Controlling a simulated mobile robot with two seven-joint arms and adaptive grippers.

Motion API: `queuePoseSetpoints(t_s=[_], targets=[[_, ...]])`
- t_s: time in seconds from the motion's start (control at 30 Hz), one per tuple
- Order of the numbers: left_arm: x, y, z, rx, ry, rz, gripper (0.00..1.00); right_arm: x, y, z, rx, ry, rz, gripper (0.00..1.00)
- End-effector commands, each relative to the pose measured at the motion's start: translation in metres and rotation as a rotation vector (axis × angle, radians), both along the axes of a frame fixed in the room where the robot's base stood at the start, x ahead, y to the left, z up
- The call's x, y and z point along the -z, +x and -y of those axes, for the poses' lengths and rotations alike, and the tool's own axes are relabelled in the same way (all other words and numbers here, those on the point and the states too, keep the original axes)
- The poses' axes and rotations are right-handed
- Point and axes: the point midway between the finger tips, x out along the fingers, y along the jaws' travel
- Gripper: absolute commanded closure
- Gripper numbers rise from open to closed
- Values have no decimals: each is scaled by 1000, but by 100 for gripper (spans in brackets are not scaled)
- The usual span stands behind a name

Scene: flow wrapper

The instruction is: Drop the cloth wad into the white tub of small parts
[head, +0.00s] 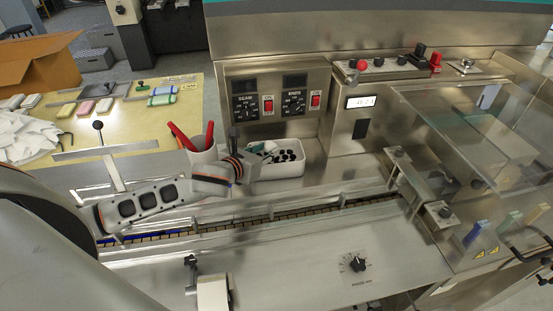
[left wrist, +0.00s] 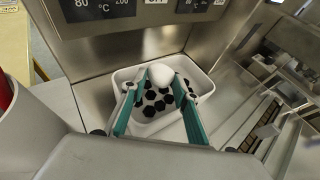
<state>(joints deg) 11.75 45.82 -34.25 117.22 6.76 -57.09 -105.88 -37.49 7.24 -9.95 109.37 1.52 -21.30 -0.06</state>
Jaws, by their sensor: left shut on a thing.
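The white tub (left wrist: 118,80) of small parts stands on the steel ledge below the control panel. Several black hexagonal parts (left wrist: 152,108) lie in it. The tub also shows in the head view (head: 277,171), partly behind my left gripper (head: 257,150). In the left wrist view, my left gripper (left wrist: 161,80) has its teal fingers over the tub. They are shut on the white cloth wad (left wrist: 161,70), held at the fingertips, within the tub's outline as seen from the wrist. The gap between wad and parts is hard to judge. My right gripper is not in view.
A cup with red-handled tools (head: 200,150) stands just left of the tub. The panel (head: 275,100) rises behind it. The conveyor channel (head: 290,213) runs in front. A clear cover (head: 480,130) is at the right. A table with white cloths (head: 25,135) is at the left.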

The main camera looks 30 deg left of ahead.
Motion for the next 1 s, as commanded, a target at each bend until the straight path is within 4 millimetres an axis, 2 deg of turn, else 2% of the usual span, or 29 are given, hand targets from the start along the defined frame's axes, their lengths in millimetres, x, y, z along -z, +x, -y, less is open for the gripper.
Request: queuePoseSetpoints(t_s=[0.07,0.1,0.13,0.17,0.57,0.73,1.0], targets=[[0,0,0,0,0,0,79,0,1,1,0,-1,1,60],[0,0,0,0,0,0,60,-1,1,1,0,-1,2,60],[0,0,0,0,0,0,52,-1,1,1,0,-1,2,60],[0,0,0,0,0,0,51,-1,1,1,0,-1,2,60],[-2,-4,0,0,1,0,51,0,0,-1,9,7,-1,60],[-10,-26,-1,2,2,-1,51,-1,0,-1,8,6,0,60],[-31,-77,-3,2,3,-3,51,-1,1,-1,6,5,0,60]])
